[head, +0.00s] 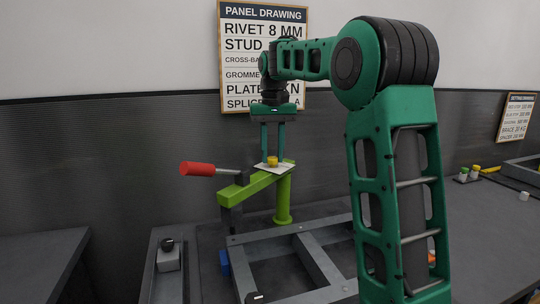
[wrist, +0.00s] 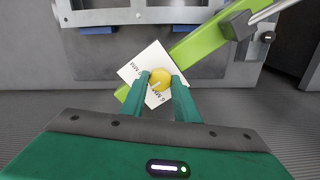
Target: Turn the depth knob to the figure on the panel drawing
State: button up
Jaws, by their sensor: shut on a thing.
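The depth knob is a small yellow round knob (head: 272,161) on a white plate (head: 287,167), on top of a green press arm (head: 255,187). In the wrist view the knob (wrist: 160,77) has a pale pointer line toward the plate's lower left. The plate (wrist: 146,58) carries printed MM figures at its left and lower edges, too small to read surely. My gripper (head: 272,152) comes down from above and is shut on the knob, one finger on each side; it also shows in the wrist view (wrist: 160,80). The panel drawing (head: 262,12) reads "RIVET 8 MM"; my arm hides part of its lower lines.
A red-handled lever (head: 198,169) sticks out left of the press. A grey frame (head: 290,235) lies on the bench below. The bench at right is mostly clear.

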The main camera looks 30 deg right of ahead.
aim_at(272, 157)
jog(key=o, duration=1.1)
jog(key=shift+c, duration=0.2)
notch_tip(272, 157, up, 11)
jog(key=shift+f, duration=0.15)
